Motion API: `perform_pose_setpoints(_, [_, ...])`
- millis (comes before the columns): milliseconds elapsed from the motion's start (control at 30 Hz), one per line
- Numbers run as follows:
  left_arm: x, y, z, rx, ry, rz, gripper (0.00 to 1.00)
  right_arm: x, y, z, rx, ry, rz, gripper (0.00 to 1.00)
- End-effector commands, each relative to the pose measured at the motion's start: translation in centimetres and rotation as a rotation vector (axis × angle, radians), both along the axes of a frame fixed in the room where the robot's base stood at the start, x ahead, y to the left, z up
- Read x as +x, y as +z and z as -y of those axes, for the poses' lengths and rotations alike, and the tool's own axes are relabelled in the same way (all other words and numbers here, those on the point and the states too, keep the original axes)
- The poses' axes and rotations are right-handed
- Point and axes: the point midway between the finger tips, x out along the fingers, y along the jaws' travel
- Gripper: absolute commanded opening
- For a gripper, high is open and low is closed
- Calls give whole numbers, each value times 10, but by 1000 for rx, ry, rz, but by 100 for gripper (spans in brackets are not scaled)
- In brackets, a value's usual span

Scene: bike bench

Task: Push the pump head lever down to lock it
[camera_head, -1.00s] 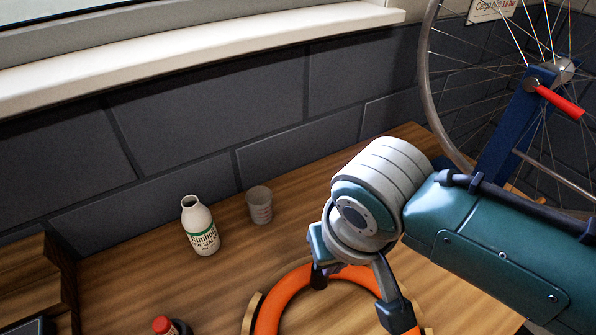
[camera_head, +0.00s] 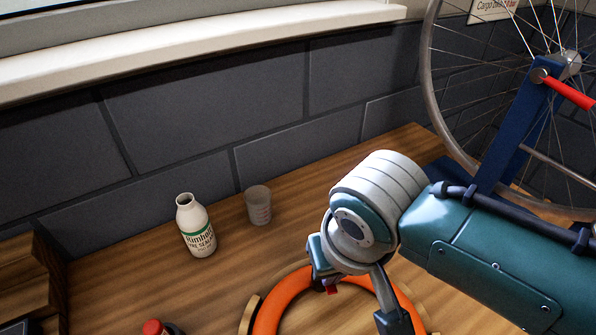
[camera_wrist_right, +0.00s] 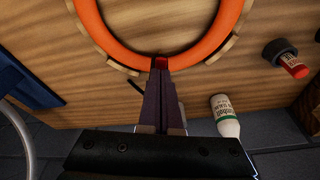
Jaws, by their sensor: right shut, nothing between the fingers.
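An orange ring-shaped tube (camera_head: 268,314) lies on the wooden bench, partly hidden by my right arm. My right gripper (camera_head: 325,284) is over the far part of the ring, its fingers closed together with nothing between them. A small red piece (camera_head: 332,289), perhaps the pump head lever, shows at the fingertips. In the right wrist view the shut fingertips (camera_wrist_right: 160,68) meet this red piece (camera_wrist_right: 161,62) at the ring's edge. Whether they touch it, and whether it is up or down, I cannot tell. The rest of the pump head is hidden. My left gripper is out of view.
A white sealant bottle (camera_head: 195,226) and a grey cup (camera_head: 258,205) stand behind the ring. A red-capped item (camera_head: 153,328) is at the front left. Curved wooden pieces (camera_head: 248,314) flank the ring. A blue stand (camera_head: 515,140) with a wheel stands at right.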

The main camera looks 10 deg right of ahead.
Motion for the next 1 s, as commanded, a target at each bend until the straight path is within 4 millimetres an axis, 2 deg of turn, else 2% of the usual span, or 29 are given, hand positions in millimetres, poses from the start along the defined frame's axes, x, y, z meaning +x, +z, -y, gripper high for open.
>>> perform_pose_setpoints(200, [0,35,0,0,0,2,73,-21,15,1,0,1,-4,0])
perform_pose_setpoints(267, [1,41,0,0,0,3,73,-26,15,1,-1,1,-3,0])
perform_pose_setpoints(667, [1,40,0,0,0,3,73,-30,12,1,0,1,1,0])
perform_pose_setpoints(767, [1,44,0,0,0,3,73,-32,20,1,1,1,1,0])
perform_pose_setpoints(1000, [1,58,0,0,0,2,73,-42,60,1,1,0,3,0])
